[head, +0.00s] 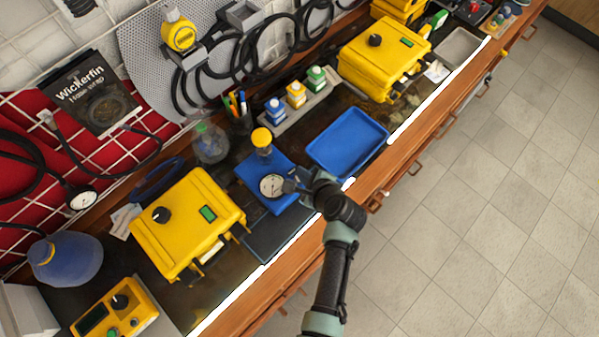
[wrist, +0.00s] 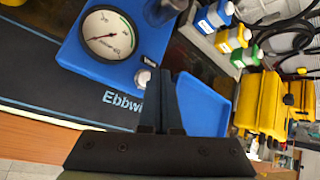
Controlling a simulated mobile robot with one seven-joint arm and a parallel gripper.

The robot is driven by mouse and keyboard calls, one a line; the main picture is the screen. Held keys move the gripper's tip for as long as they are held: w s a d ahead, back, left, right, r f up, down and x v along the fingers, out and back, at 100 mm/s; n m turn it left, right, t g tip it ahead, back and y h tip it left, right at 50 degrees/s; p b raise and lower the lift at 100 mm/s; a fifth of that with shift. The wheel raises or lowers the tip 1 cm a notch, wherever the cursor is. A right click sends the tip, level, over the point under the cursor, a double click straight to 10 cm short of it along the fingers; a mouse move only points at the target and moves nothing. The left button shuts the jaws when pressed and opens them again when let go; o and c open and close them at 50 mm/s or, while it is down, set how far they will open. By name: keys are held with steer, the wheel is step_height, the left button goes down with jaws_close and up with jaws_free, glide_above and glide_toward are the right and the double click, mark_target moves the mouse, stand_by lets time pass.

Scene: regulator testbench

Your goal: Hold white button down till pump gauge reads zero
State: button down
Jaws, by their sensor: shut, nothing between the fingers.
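The blue pump unit (head: 256,168) stands on the bench with a round white gauge (head: 271,186) on top. In the wrist view the gauge (wrist: 108,34) shows a dark needle pointing left; its exact reading is too small to tell. The white button (wrist: 142,77) sits on the blue housing at lower right of the gauge. My gripper (head: 294,187) is at the pump's right side in the head view. In the wrist view my gripper (wrist: 161,74) is shut and empty, its tips right beside the button. I cannot tell whether they touch it.
A blue tray (head: 347,166) lies right of the pump, and a yellow case (head: 187,220) stands to its left. A clear container with a yellow cap (head: 261,138) stands behind the gauge. Small bottles (head: 296,94) stand in a rack further back. A dark mat (head: 275,235) lies in front.

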step_height(320, 180, up, 5)
steer(key=p, duration=0.5)
stand_by(0.5)
